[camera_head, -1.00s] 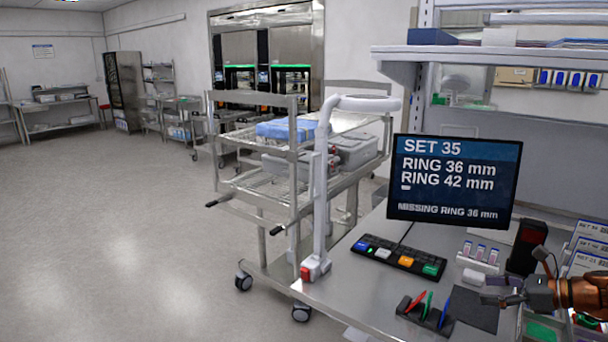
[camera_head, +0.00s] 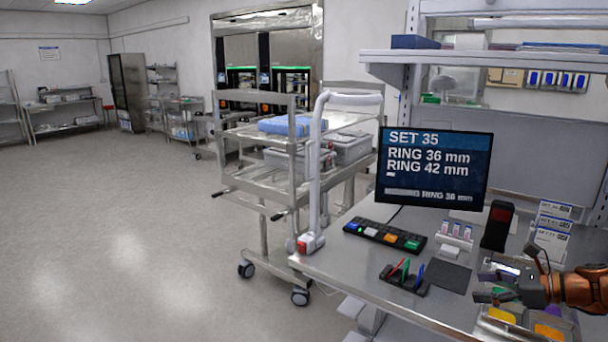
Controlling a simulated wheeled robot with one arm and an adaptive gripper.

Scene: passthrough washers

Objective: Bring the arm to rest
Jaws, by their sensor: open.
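My gripper (camera_head: 490,287) is at the lower right, above the right part of the steel workbench (camera_head: 338,272). Its dark fingers are apart and point left, and I see nothing between them. My orange and black arm (camera_head: 590,290) enters from the right edge. The gripper is right of the dark square pad (camera_head: 450,276) and over some small trays (camera_head: 500,316) with coloured contents.
A monitor (camera_head: 436,168) reads "SET 35, RING 36 mm, RING 42 mm". On the bench are a keypad (camera_head: 385,236), a coloured-tag holder (camera_head: 405,280), a black device (camera_head: 497,226) and label cards (camera_head: 553,232).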

